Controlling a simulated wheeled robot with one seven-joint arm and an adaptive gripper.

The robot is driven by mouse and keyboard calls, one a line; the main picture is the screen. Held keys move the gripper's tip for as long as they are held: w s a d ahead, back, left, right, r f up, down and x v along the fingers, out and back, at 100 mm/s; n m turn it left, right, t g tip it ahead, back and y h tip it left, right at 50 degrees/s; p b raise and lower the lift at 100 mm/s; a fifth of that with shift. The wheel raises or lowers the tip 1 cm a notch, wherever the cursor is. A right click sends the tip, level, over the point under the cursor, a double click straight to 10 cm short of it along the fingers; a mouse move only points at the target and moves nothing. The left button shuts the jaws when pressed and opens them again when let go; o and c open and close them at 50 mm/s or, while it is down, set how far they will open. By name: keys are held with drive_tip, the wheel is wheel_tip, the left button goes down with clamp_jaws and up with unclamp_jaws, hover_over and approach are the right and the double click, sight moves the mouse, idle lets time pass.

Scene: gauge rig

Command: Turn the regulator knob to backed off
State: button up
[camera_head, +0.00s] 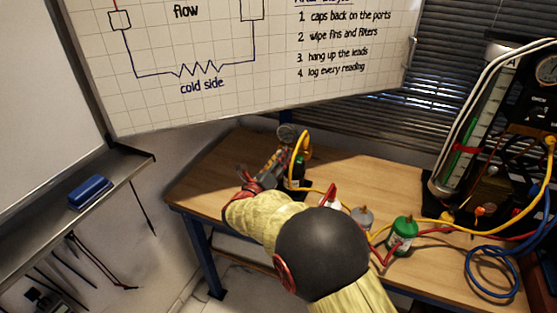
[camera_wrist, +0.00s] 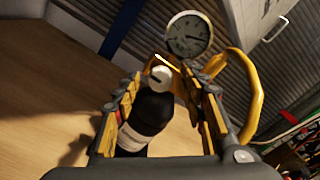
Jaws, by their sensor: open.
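A small pale round knob (camera_wrist: 160,76) with a dark mark on its face shows in the wrist view, at the top of a black bottle (camera_wrist: 148,122) with a white label. I take it for the regulator knob. A round dial gauge (camera_wrist: 189,35) is just beyond it; the gauge also shows in the head view (camera_head: 288,133). My gripper (camera_wrist: 165,82) is open, with one finger on each side of the knob and bottle neck. Contact with the knob cannot be made out. In the head view my gripper (camera_head: 270,168) partly hides the bottle and knob.
A yellow hose (camera_wrist: 248,85) loops close to my right finger. On the wooden table (camera_head: 215,180) a green canister (camera_head: 403,233) and a grey one (camera_head: 362,217) stand to the right among hoses. A gauge rig (camera_head: 470,140) stands far right. The table's left part is clear.

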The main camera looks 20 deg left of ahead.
clamp_jaws()
idle(0.5)
